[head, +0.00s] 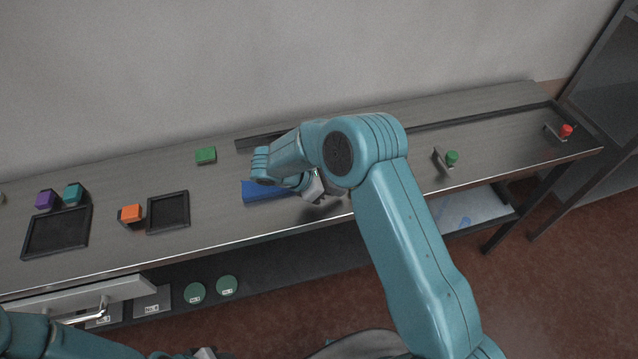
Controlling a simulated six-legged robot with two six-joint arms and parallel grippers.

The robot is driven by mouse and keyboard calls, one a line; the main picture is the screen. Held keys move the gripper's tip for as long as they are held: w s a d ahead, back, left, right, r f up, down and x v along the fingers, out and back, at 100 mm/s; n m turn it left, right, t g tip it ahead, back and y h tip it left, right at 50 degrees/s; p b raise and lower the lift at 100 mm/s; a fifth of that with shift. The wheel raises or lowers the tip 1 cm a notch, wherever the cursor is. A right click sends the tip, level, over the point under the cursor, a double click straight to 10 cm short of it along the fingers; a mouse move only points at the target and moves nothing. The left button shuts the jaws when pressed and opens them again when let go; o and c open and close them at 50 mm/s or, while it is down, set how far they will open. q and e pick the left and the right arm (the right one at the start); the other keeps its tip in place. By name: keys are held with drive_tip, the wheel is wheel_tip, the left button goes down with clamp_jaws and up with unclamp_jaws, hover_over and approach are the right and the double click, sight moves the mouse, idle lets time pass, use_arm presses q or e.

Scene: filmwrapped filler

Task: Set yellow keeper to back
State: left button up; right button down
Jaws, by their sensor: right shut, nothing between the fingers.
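I see no yellow keeper in the head view; my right arm covers the middle of the bench, and it may be behind it. A small bracket with a green knob (452,157) stands on the bench right of my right arm. A similar bracket with a red knob (566,131) is at the far right end. My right gripper (318,193) is shut and empty over the bench's middle front, partly hidden by its wrist. My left gripper (205,353) shows only as a sliver at the bottom edge; its fingers cannot be made out.
A blue block (255,192) lies partly under my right wrist. The bench (220,215) also bears a green block (206,155), an orange block (130,213), purple (45,200) and teal (73,193) blocks, and two dark trays (186,197). An open drawer (130,287) juts out below left.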

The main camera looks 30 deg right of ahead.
drive_tip(key=shift+s+d+r, duration=0.1)
drive_tip(key=shift+s+d, duration=0.15)
drive_tip(key=shift+d, duration=0.3)
drive_tip(key=shift+w, duration=0.1)
drive_tip(key=d, duration=0.3)
drive_tip(key=s+d+b, duration=0.1)
drive_tip(key=d, duration=0.2)
drive_tip(key=s+d+b, duration=0.1)
drive_tip(key=d, duration=0.2)
drive_tip(key=shift+s, duration=0.15)
drive_tip(key=shift+d, duration=0.1)
